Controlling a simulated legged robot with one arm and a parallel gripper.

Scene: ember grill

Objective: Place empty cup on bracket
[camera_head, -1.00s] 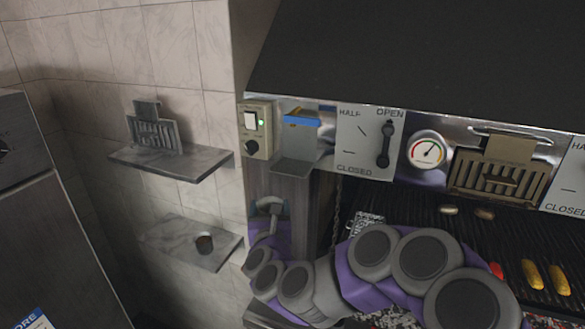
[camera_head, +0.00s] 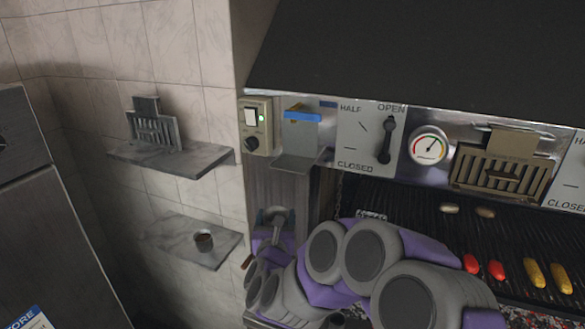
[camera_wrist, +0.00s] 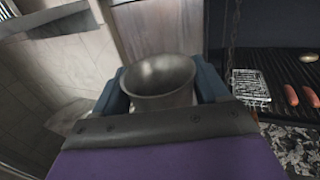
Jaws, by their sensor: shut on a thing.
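My gripper (camera_wrist: 162,92) is shut on a grey metal cup (camera_wrist: 160,77), with one blue finger on each side. The cup is upright or nearly so, its mouth faces the wrist camera, and its inside looks empty. In the head view the cup (camera_head: 274,214) is small and partly hidden, in front of the post below the bracket. The bracket (camera_head: 298,161) is a grey metal ledge with a blue strip on its upright back, left of the HALF/OPEN/CLOSED panel. Its ledge is bare. My gripper is below it and slightly left, apart from it.
The upper shelf (camera_head: 190,162) bears a slotted metal piece (camera_head: 155,132). A switch box (camera_head: 256,128) is left of the bracket. The grill (camera_head: 430,214) with several sausages lies right, behind my arm.

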